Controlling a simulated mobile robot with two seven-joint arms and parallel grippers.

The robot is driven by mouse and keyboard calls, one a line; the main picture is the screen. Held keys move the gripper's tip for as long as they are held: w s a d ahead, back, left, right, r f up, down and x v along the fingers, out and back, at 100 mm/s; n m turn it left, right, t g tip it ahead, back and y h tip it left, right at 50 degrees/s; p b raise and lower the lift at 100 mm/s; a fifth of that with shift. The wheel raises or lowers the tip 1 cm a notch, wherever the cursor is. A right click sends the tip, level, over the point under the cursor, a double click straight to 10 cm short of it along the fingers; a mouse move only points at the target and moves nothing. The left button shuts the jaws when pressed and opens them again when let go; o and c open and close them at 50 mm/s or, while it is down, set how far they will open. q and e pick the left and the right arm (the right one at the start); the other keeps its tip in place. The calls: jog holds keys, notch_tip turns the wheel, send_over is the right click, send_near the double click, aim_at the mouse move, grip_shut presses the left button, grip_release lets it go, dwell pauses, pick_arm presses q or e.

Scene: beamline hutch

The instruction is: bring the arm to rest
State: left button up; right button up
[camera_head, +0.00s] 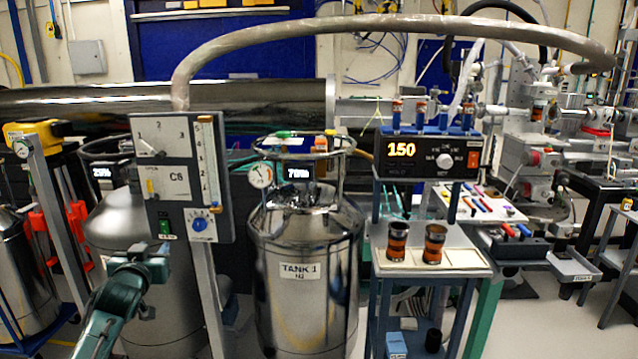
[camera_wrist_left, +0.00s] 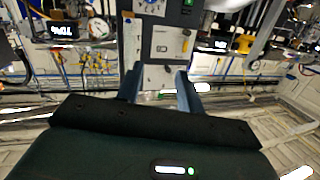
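My left arm (camera_head: 108,308) reaches in from the lower left of the head view. My left gripper (camera_head: 153,262) is in front of the lower part of a grey control panel. In the left wrist view the two fingers (camera_wrist_left: 160,84) stand apart with nothing held between them. The panel (camera_head: 176,178) has a lever switch, a slider scale, a green switch and a blue knob. It also shows beyond the fingers in the left wrist view (camera_wrist_left: 160,58). I cannot tell the exact gap between gripper and panel. My right gripper is not in view.
A steel tank (camera_head: 305,275) labelled TANK 1 stands right of the panel's post. A grey tank (camera_head: 150,240) is behind my gripper. A cart (camera_head: 430,262) holds two amber jars and a box reading 150. Open floor (camera_head: 545,325) shows at the lower right.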

pick_arm(q)
jog(key=s+d+f+m+g+h, duration=0.1)
jog(key=s+d+f+m+h, duration=0.15)
jog(key=s+d+f, duration=0.6)
jog(key=s+d+f+m+g+h, duration=0.25)
jog(key=s+d+f, duration=0.35)
jog(key=s+f, duration=0.45)
jog(key=s+d+f+g, duration=0.1)
jog(key=s+d+f, duration=0.2)
jog(key=s, duration=0.7)
jog(key=s+d+f+n+g+h, duration=0.1)
jog(key=s+d+f, duration=0.2)
jog(key=s, duration=0.7)
jog(key=shift+s+d+f+h, duration=0.2)
jog(key=shift+d+f+h, duration=0.15)
jog(key=shift+d, duration=0.8)
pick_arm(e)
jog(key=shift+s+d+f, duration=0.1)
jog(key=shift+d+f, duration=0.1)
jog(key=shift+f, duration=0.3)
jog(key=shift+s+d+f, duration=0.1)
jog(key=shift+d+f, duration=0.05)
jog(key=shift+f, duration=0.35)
pick_arm(q)
jog(key=shift+g, duration=0.25)
jog(key=shift+c, duration=0.4)
